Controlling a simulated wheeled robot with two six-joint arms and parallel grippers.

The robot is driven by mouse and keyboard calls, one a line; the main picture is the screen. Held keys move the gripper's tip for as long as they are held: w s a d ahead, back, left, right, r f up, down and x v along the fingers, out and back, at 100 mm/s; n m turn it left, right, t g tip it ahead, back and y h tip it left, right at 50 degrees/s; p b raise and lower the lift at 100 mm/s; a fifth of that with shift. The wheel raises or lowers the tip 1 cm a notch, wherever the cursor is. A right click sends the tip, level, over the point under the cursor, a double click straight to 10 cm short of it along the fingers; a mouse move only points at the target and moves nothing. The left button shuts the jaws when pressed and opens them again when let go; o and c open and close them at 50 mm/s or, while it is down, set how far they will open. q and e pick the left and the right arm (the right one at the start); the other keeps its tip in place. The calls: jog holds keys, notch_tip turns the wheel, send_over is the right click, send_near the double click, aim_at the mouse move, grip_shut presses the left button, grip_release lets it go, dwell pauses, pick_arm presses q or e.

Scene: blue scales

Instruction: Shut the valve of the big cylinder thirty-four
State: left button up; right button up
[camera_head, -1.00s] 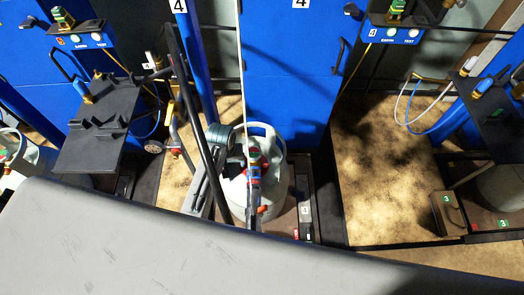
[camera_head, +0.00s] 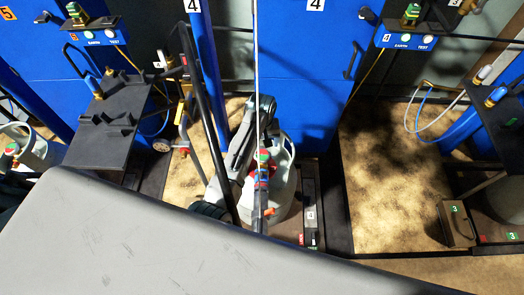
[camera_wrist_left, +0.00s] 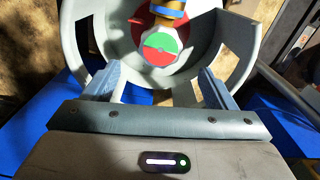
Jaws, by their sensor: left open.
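A pale grey cylinder (camera_head: 284,185) stands in the bay marked 4 in the head view; I cannot read thirty-four on it. The left wrist view looks down into its open collar (camera_wrist_left: 242,60). Inside is a round red-and-green valve top (camera_wrist_left: 160,46), with a brass and blue fitting (camera_wrist_left: 168,12) at it. My left gripper (camera_wrist_left: 160,72) is open, its two fingers spread to either side just below the valve top in the picture. They hold nothing. In the head view my left arm reaches over the cylinder and the fingertips cannot be made out. My right gripper is not in view.
A thin upright hose (camera_head: 256,80) and a dark slanted bar (camera_head: 205,110) stand close to my arm. A black shelf (camera_head: 110,130) is at left. A blue cabinet (camera_head: 300,90) is behind. Open floor (camera_head: 385,180) lies right of the cylinder.

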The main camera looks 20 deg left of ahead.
aim_at(262, 153)
pick_arm(q)
notch_tip(262, 153, down, 5)
jog(key=shift+r, duration=0.15)
jog(key=shift+f, duration=0.8)
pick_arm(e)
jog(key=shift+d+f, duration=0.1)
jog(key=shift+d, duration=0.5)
pick_arm(q)
jog(key=shift+c, duration=0.5)
